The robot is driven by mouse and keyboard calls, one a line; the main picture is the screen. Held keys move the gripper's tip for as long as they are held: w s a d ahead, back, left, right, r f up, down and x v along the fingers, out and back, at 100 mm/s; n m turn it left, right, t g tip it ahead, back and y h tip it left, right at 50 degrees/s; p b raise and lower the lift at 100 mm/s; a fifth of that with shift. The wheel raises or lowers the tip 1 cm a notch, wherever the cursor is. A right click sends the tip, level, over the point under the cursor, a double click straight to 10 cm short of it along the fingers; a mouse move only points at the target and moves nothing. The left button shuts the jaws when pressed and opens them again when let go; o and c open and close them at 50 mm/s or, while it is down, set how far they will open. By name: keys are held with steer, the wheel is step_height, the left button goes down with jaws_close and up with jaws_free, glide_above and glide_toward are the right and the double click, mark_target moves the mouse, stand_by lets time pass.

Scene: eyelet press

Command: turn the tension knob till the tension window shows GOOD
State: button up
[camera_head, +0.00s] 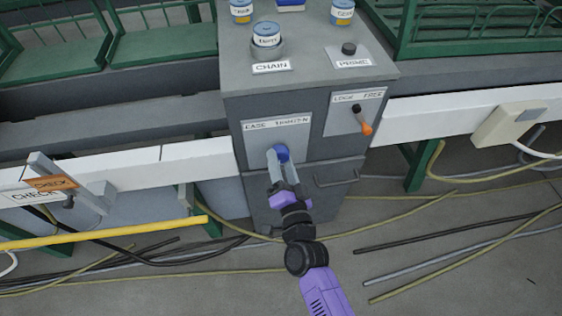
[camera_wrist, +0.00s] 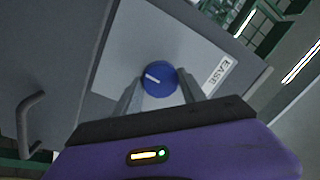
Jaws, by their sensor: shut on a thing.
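The blue tension knob (camera_head: 283,153) is on the front panel of the grey cabinet, below the label EASE TIGHTEN (camera_head: 277,123). My gripper (camera_head: 277,156) is shut on the knob, with one finger on each side. In the wrist view the knob (camera_wrist: 159,79) sits between the fingertips (camera_wrist: 160,88), and its white pointer line points left and slightly up in the picture. The word EASE shows on the label (camera_wrist: 220,75). An orange plate (camera_head: 52,183) on a bracket at the left carries small lettering I cannot read surely. I cannot make out a tension window reading GOOD.
An orange-tipped lever (camera_head: 362,122) under LOCK FREE stands right of the knob. A drawer handle (camera_head: 337,178) sticks out below. Cans (camera_head: 266,36) and a black knob marked PRIME (camera_head: 348,49) are on top. A yellow rail (camera_head: 110,234) and cables lie at the lower left.

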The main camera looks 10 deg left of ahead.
steer(key=o, duration=1.4)
steer(key=shift+s, duration=0.1)
steer(key=shift+v, duration=3.85)
